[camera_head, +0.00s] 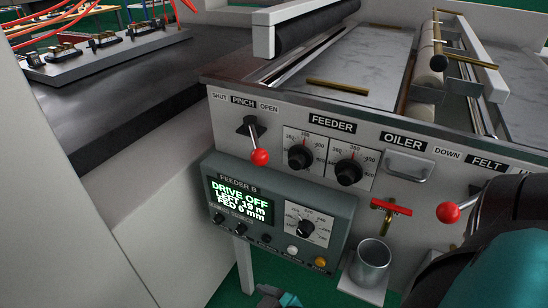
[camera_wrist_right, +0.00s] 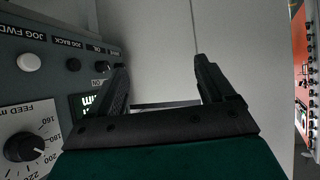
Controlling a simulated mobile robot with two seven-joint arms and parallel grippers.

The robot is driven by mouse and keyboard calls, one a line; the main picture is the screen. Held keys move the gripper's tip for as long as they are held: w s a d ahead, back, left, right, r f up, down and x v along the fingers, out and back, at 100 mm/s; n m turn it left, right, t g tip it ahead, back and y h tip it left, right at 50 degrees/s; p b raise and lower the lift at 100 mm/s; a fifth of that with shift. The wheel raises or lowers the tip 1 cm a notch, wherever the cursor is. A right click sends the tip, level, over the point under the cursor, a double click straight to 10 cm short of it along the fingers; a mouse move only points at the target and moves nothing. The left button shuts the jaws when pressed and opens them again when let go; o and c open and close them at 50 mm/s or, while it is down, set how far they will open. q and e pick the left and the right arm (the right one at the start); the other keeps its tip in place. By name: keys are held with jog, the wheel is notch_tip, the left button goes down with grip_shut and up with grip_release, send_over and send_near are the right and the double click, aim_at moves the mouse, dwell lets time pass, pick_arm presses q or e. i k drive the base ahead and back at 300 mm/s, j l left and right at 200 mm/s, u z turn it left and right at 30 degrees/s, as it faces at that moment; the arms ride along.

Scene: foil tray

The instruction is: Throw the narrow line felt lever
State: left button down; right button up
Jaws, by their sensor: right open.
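The felt lever (camera_head: 448,213) has a red ball knob and sits at the right of the machine front, below the FELT label (camera_head: 486,163). My right arm hides the area just to its right. My right gripper (camera_head: 268,294) shows only in part at the bottom edge of the head view, below the feeder panel and well left of the felt lever. In the right wrist view, its two dark fingers (camera_wrist_right: 162,75) are apart with nothing between them. My left gripper is not in view.
The FEEDER B panel (camera_head: 343,218), with display and knobs, juts out close to my right gripper. A similar red-knobbed pinch lever (camera_head: 260,157) is above it. A metal cup (camera_head: 371,262) and a red-handled valve (camera_head: 391,207) lie between the panel and the felt lever.

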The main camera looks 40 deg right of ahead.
aim_at(448, 213)
jog(key=z, duration=2.05)
